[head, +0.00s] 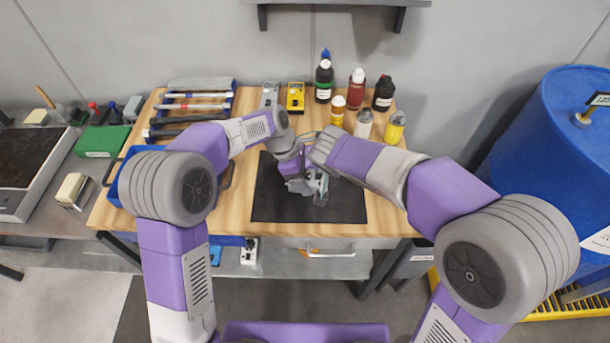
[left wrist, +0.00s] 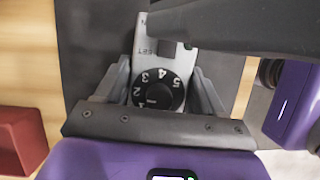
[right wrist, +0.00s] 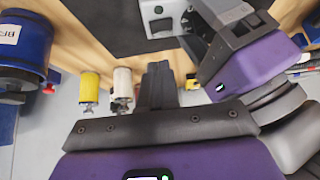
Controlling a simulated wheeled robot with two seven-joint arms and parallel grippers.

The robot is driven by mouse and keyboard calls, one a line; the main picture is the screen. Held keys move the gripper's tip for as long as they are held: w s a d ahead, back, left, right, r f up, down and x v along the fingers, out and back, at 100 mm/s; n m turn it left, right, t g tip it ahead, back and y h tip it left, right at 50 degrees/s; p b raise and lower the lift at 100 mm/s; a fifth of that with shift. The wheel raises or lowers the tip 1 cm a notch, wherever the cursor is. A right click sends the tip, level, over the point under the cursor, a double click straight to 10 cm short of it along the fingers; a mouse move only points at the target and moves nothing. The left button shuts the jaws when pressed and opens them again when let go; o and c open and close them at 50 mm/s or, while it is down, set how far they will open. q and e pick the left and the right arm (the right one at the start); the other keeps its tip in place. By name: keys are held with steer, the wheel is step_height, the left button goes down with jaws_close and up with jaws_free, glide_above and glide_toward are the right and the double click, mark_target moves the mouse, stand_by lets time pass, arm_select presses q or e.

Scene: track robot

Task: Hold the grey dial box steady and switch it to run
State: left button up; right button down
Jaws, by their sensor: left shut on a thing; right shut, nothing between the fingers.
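The grey dial box (left wrist: 146,65) lies on the dark mat (head: 345,208), between the fingers of my left gripper (left wrist: 164,90), which is shut on it. In the left wrist view its black dial (left wrist: 158,90) bears white numbers and faces the camera. A dark finger of my right gripper (left wrist: 225,25) crosses the upper part of the box, covering some of its face, including part of a dark patch. I cannot tell whether it touches. In the right wrist view, my right gripper (right wrist: 158,85) is shut and empty, near the box (right wrist: 160,18) and my left gripper (right wrist: 220,40).
Bottles (head: 356,88) stand along the wooden bench's (head: 240,195) back right. A yellow device (head: 295,97) stands at the back. Tools in a rack (head: 195,100) and a blue bin lie left, partly behind my left arm. A blue drum (head: 575,130) stands right. The mat's right front is clear.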

steer(key=shift+f, duration=1.35)
steer(key=shift+f, duration=0.1)
stand_by(1.0)
steer(key=shift+f, duration=0.55)
steer(key=shift+r, duration=3.05)
arm_select(q)
steer(key=o, duration=1.5)
steer(key=shift+a+r, duration=0.1)
